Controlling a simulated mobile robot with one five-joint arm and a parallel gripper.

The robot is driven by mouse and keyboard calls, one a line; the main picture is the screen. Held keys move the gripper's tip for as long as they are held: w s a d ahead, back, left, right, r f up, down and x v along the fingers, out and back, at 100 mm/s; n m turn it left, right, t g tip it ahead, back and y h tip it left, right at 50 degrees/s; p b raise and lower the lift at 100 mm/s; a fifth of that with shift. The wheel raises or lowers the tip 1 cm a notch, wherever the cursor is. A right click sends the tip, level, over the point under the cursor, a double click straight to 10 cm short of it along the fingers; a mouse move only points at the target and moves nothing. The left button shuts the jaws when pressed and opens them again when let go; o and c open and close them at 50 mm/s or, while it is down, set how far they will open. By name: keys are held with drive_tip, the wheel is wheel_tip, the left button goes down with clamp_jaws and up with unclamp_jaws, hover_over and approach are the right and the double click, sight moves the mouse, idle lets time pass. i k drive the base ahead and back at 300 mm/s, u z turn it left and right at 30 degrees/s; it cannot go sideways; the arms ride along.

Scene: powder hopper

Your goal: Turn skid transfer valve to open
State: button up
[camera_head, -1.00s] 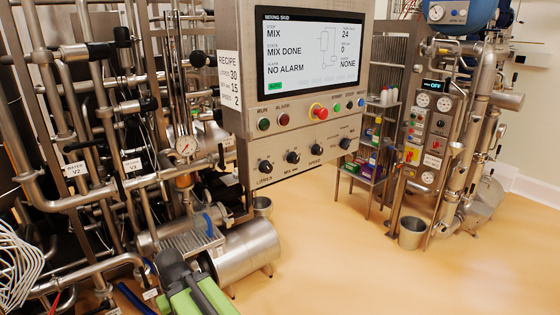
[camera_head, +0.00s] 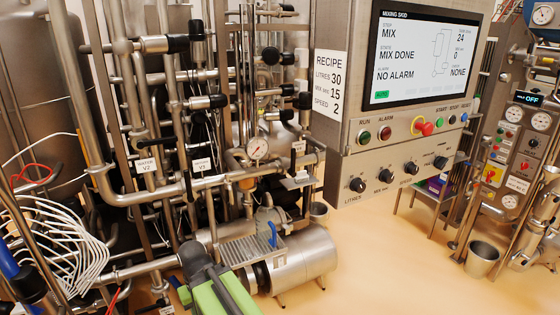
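The mixing skid's pipework fills the left and middle of the view. A valve tagged V2 (camera_head: 147,165) and one tagged V3 (camera_head: 202,165) are on its pipes. A blue lever handle (camera_head: 272,235) stands above the steel pump or motor body (camera_head: 300,258) at the skid's foot. I cannot read a label that marks the transfer valve, so I cannot tell which handle it is or its position. My green and dark grey arm reaches in from the bottom edge, in front of the skid's low pipes. My gripper's fingers do not show.
The control panel (camera_head: 410,125) hangs at upper right; its screen reads MIX DONE and NO ALARM. A steel bucket (camera_head: 482,259) stands by the right-hand unit, whose display reads OFF. The floor (camera_head: 400,275) at lower right is open.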

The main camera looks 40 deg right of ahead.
sight(292, 173)
drive_tip(key=z, duration=0.5)
drive_tip(key=i, duration=1)
drive_tip(key=u, duration=3.75)
drive_tip(key=i, duration=0.1)
drive_tip(key=z, duration=1.35)
drive_tip(key=k, duration=1.5)
drive_tip(key=z, duration=0.6)
drive_tip(key=i, duration=0.75)
drive_tip(key=u, duration=0.05)
